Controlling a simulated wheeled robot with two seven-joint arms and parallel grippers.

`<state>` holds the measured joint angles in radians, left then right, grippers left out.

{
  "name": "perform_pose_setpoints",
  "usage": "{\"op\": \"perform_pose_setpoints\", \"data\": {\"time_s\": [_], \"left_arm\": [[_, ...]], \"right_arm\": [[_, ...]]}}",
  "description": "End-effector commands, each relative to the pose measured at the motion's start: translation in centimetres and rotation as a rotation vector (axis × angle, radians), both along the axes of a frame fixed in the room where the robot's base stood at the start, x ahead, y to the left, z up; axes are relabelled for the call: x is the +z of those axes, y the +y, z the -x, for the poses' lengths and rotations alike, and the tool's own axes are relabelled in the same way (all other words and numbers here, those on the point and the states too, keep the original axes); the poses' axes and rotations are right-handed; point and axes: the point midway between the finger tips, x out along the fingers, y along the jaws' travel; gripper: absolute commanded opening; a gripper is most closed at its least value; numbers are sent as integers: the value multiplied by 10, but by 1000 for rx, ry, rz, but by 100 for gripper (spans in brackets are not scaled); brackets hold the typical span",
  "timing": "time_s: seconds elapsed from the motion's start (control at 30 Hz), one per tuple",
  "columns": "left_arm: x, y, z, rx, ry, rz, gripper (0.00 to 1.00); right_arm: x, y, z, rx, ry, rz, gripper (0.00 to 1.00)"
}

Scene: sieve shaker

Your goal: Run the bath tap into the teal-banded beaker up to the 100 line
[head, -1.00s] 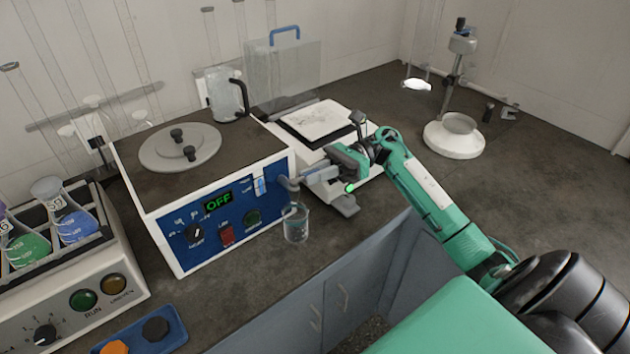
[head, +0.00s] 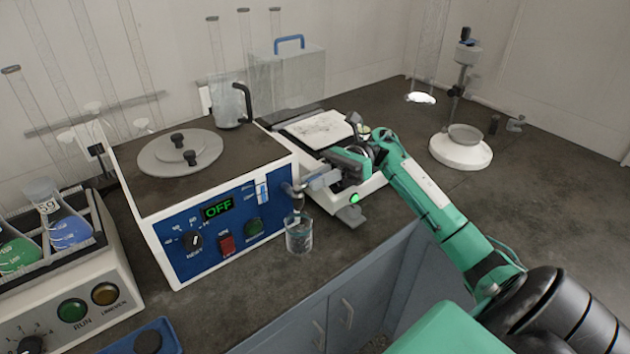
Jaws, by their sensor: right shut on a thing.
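The bath (head: 218,235) is a white box with a blue front panel and a display reading OFF. Its grey tap (head: 292,190) sticks out at the right end of the panel. A clear glass beaker (head: 299,237) stands upright on the bench under the tap's spout. Its band, its 100 line and any liquid level are too small to read. My right gripper (head: 309,183) reaches in from the right and is shut on the tap, at its handle as far as I can tell; the fingers partly hide it. My left gripper is out of view.
A flask rack (head: 100,275) stands at the left, with a blue tray (head: 168,332) in front. A white balance-like device (head: 372,187) lies behind my right gripper. A round white stand (head: 460,155) is at the back right. The bench right of my arm is mostly clear.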

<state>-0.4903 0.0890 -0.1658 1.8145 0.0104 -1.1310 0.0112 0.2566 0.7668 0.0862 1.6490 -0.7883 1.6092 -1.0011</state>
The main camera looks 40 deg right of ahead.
Motion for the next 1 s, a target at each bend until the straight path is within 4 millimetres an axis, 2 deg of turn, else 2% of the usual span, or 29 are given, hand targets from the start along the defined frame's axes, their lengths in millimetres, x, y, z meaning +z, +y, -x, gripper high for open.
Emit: {"op": "perform_pose_setpoints", "data": {"time_s": [0.13, 0.17, 0.27, 0.53, 0.67, 0.77, 1.0], "left_arm": [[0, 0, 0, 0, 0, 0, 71], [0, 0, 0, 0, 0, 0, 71], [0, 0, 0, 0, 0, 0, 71], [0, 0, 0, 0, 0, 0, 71], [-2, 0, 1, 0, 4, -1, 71], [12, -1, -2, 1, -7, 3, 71], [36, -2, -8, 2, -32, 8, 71]], "right_arm": [[1, 0, 0, -1, -1, 1, 0], [1, 0, 0, -1, -1, 1, 17], [1, 0, 0, -1, -1, 0, 37], [0, 0, 0, -1, -1, 0, 37], [-1, -8, -1, -2, 0, 0, 37], [-2, -23, -1, -3, 0, 2, 37], [-2, -78, -3, -5, 0, 2, 37]]}}
